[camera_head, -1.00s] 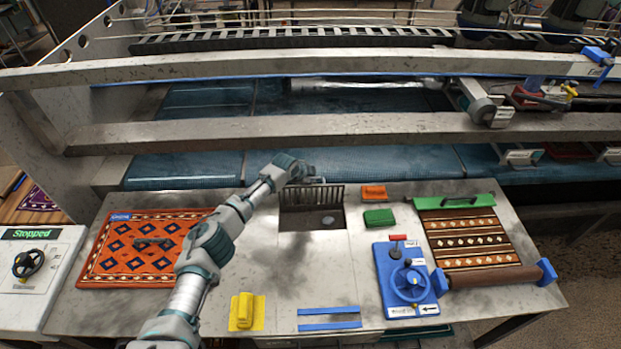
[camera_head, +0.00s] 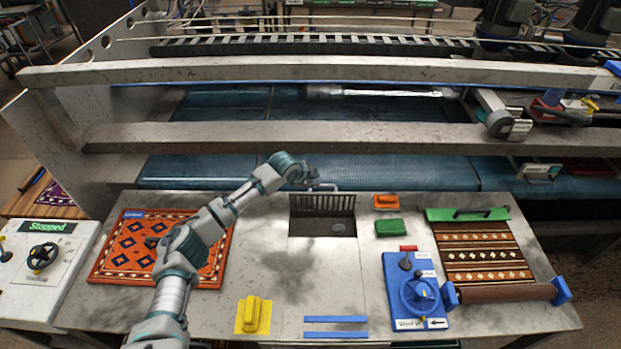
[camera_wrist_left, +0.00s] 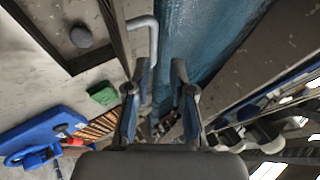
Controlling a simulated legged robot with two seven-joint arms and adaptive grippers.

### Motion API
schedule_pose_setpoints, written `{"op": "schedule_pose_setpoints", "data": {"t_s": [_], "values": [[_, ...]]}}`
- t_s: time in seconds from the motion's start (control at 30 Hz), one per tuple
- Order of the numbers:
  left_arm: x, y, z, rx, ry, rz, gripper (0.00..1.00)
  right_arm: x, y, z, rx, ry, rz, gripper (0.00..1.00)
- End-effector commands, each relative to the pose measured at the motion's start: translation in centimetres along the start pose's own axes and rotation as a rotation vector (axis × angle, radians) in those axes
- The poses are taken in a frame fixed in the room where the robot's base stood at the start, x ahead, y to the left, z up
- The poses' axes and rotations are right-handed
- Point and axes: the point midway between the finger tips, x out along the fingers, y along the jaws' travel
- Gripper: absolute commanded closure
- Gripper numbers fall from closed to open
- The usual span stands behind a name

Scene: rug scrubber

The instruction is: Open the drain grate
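The drain grate (camera_head: 322,204) is dark and barred. It stands raised along the back edge of the drain opening (camera_head: 310,228), which shows a dark inside and a round grey piece (camera_head: 338,228). My left gripper (camera_head: 308,174) is just behind and above the grate's top edge. In the left wrist view its two fingers (camera_wrist_left: 162,68) are apart with nothing clearly between them. The grate's grey bent handle (camera_wrist_left: 152,35) is close beside the left-hand finger; whether they touch I cannot tell. The grate shows nearly edge-on there (camera_wrist_left: 116,38). My right gripper is out of view.
An orange brush (camera_head: 386,202) and a green one (camera_head: 389,227) lie right of the drain. A blue wheel panel (camera_head: 400,265) and a rolled rug (camera_head: 487,250) are farther right. An orange rug (camera_head: 125,255) lies left. A metal rail (camera_head: 300,136) runs behind.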

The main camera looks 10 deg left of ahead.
Motion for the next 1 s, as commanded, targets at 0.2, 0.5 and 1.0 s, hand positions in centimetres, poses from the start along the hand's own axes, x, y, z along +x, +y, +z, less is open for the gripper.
{"op": "schedule_pose_setpoints", "data": {"t_s": [0.2, 0.5, 1.0], "values": [[-2.6, -0.1, 0.0, 0.0, 0.001, 0.001, 0.77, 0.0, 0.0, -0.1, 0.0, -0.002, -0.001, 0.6], [-3.1, 0.0, -0.1, 0.001, 0.0, 0.001, 0.77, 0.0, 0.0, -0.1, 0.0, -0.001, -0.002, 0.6], [-6.0, -2.0, -1.3, 0.002, 0.002, -0.003, 0.77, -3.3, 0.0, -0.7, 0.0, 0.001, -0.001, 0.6]]}}
